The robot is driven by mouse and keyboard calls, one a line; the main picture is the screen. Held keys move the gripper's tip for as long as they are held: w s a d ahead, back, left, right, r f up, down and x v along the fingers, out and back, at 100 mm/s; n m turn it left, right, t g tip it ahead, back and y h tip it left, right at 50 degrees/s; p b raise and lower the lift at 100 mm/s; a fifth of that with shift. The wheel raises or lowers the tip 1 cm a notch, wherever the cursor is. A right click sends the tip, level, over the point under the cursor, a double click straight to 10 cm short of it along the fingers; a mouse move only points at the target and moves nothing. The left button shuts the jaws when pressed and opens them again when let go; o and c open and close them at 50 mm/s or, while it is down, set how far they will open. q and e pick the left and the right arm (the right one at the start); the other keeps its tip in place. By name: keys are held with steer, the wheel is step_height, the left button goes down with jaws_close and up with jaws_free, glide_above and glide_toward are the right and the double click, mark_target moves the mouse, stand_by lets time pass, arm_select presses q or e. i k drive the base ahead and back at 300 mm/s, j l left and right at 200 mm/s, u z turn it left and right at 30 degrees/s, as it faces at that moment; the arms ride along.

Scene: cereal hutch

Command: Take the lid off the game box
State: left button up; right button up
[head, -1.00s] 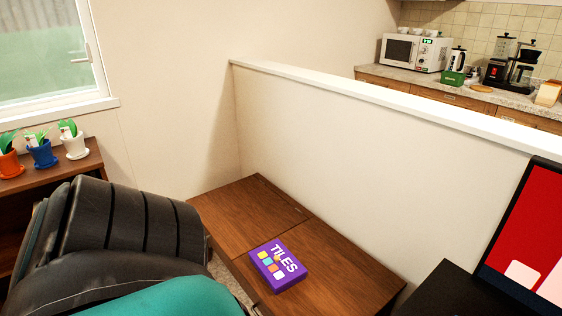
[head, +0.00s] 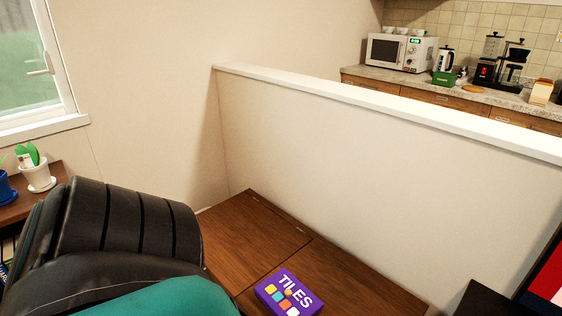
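The purple game box (head: 289,292), marked TILES with coloured squares, lies flat on a brown wooden table (head: 340,270). It sits at the lower middle of the head view, close to the picture's bottom edge. Its lid appears to be on. Neither of my grippers shows in the head view, and nothing touches the box from what I can see.
A dark, ribbed and teal shape (head: 130,225) fills the lower left, in front of the table's left part. A white half wall (head: 380,160) stands behind the table. A black and red screen (head: 545,285) is at the right edge. The tabletop around the box is clear.

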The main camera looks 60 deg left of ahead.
mark_target(283, 293)
steer(key=j, duration=0.6)
steer(key=k+j, duration=0.15)
steer(key=j, duration=1)
steer(key=k+z, duration=0.05)
